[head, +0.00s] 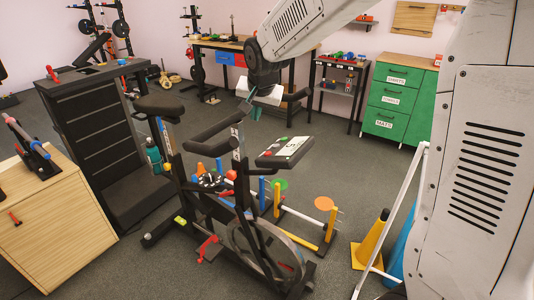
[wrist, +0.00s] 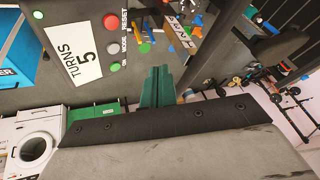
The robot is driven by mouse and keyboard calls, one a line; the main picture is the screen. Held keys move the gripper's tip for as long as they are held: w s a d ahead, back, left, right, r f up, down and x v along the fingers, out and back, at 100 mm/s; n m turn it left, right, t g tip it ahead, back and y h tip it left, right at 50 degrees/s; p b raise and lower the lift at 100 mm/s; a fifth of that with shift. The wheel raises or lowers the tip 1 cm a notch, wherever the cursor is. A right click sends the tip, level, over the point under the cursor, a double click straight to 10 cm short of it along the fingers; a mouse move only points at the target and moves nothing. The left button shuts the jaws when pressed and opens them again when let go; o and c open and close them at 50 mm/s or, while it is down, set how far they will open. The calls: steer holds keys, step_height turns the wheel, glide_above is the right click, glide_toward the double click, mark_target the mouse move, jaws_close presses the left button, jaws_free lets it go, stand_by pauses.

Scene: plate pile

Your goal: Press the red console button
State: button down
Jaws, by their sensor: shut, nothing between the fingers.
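The red console button (wrist: 110,21) is a round button beside the word RESET on a dark grey console (wrist: 35,95) in the wrist view. A white display (wrist: 82,52) reading TURNS 5 sits left of it. My gripper (wrist: 157,72) has teal fingers closed together, with nothing between them. In the picture its tips are below and right of the red button, apart from it. In the head view the console (head: 285,151) is on the exercise bike, and my gripper (head: 256,113) is above and left of it.
A small grey button (wrist: 113,47) and a green button (wrist: 114,66) lie in line below the red one. The bike's handlebar (head: 215,143) and saddle (head: 160,106) stand left of the console. Yellow and blue cones (head: 371,240) stand right on the floor.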

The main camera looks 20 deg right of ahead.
mark_target(265, 154)
steer(key=shift+s+d+f, duration=0.3)
steer(key=shift+s+f, duration=0.15)
steer(key=shift+f, duration=0.95)
steer(key=shift+s+d+f, duration=0.3)
steer(key=shift+s+f, duration=0.1)
steer(key=shift+f, duration=0.95)
steer(key=shift+s+d+f, duration=0.3)
steer(key=shift+s+f, duration=0.15)
steer(key=shift+f, duration=0.95)
steer(key=shift+f, duration=0.15)
steer(key=shift+s+d+f, duration=0.1)
steer(key=shift+f, duration=0.15)
steer(key=shift+s+f, duration=0.1)
steer(key=shift+f, duration=0.25)
steer(key=shift+r, duration=0.15)
steer(key=shift+w+r, duration=0.25)
steer(key=shift+r, duration=0.35)
